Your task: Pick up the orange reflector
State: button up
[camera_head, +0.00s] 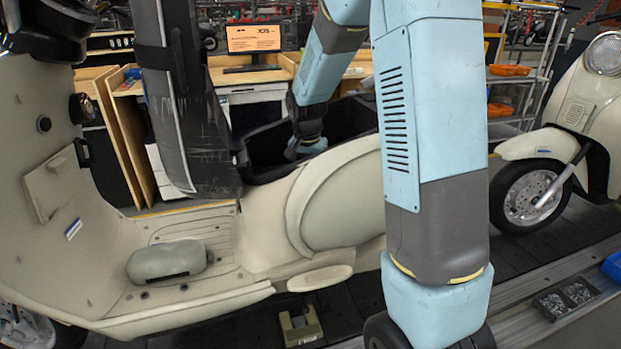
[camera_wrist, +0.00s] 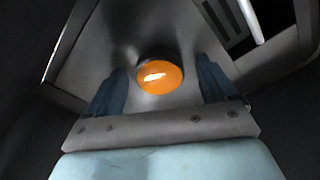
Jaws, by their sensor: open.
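The orange reflector (camera_wrist: 160,76) is round and glossy with a bright highlight. It lies against a grey metal surface in the wrist view. My gripper (camera_wrist: 161,68) is open, with one blue finger to the left of the reflector and one to its right. Gaps show between the reflector and both fingers, so it is not held. In the head view my arm's end reaches down into the dark open compartment (camera_head: 268,150) of the cream scooter (camera_head: 345,205). The reflector cannot be seen in that view, and the fingers are mostly hidden by the compartment and body.
A raised black seat (camera_head: 190,100) stands left of my arm. A second scooter (camera_head: 585,105) is at the right on the slat conveyor. Behind are a wooden workbench with a monitor (camera_head: 254,38) and a rack with orange bins (camera_head: 510,70). Dark walls close around the gripper.

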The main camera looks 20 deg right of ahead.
jog(key=c, duration=1.1)
notch_tip(320, 180, up, 10)
jog(key=shift+r, duration=0.1)
